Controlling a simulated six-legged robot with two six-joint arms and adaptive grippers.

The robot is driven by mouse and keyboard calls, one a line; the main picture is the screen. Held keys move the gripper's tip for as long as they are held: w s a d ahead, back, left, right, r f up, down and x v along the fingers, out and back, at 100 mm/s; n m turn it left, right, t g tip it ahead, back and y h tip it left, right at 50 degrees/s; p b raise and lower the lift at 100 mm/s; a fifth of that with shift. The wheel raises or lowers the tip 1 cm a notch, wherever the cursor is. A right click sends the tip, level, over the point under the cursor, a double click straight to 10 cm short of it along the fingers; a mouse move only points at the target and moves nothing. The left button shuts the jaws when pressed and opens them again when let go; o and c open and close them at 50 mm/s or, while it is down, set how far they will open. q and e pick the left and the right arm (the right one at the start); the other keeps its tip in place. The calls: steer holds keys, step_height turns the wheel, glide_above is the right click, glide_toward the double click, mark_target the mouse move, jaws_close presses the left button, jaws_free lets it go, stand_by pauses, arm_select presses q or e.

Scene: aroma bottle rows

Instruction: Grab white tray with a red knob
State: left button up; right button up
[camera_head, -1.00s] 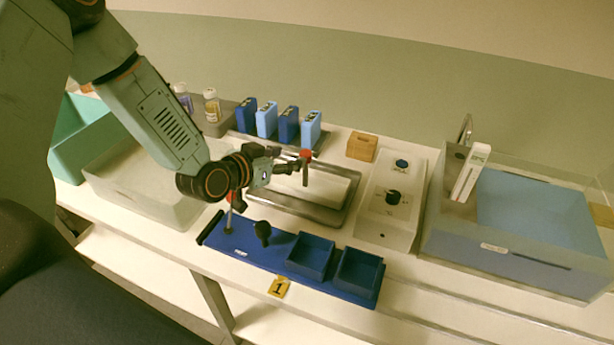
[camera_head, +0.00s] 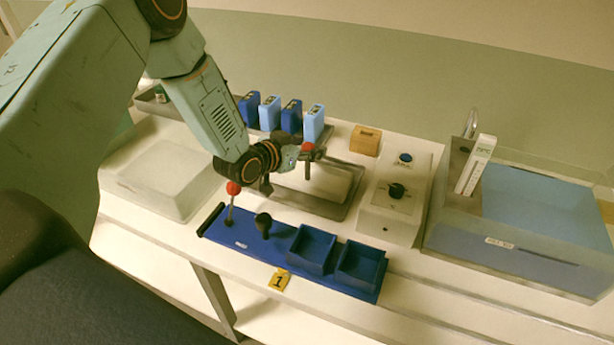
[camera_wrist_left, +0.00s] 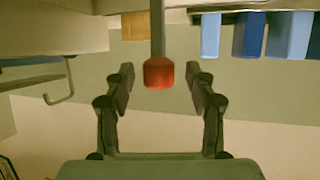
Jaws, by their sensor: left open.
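A pale white tray (camera_head: 331,185) lies in a metal-rimmed frame in the middle of the bench. A red knob (camera_head: 308,147) on a dark upright stem stands over it; where the stem is fixed is hard to tell. My left gripper (camera_head: 296,158) is open beside the knob and partly covers the tray's left end. In the left wrist view the red knob (camera_wrist_left: 158,73) is between the two spread fingers, with clear gaps on both sides. My right gripper is in neither view.
A blue rack (camera_head: 270,245) in front carries another red knob (camera_head: 233,188) on a rod, a black knob (camera_head: 263,221) and two blue bins. Several blue bottles (camera_head: 291,116) stand behind. A white control box (camera_head: 387,208) and clear tank (camera_head: 520,230) stand right.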

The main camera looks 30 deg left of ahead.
arm_select(q)
steer(key=shift+w+d+f, duration=0.1)
steer(key=shift+w+d, duration=0.1)
steer(key=shift+w, duration=0.05)
steer(key=shift+c, duration=1.3)
steer(key=shift+s+a, duration=0.2)
steer(key=shift+a, duration=0.05)
steer(key=c, duration=0.6)
steer(key=shift+w+d, duration=0.15)
steer(key=shift+d, duration=0.05)
jaws_close()
steer(key=shift+a, duration=0.15)
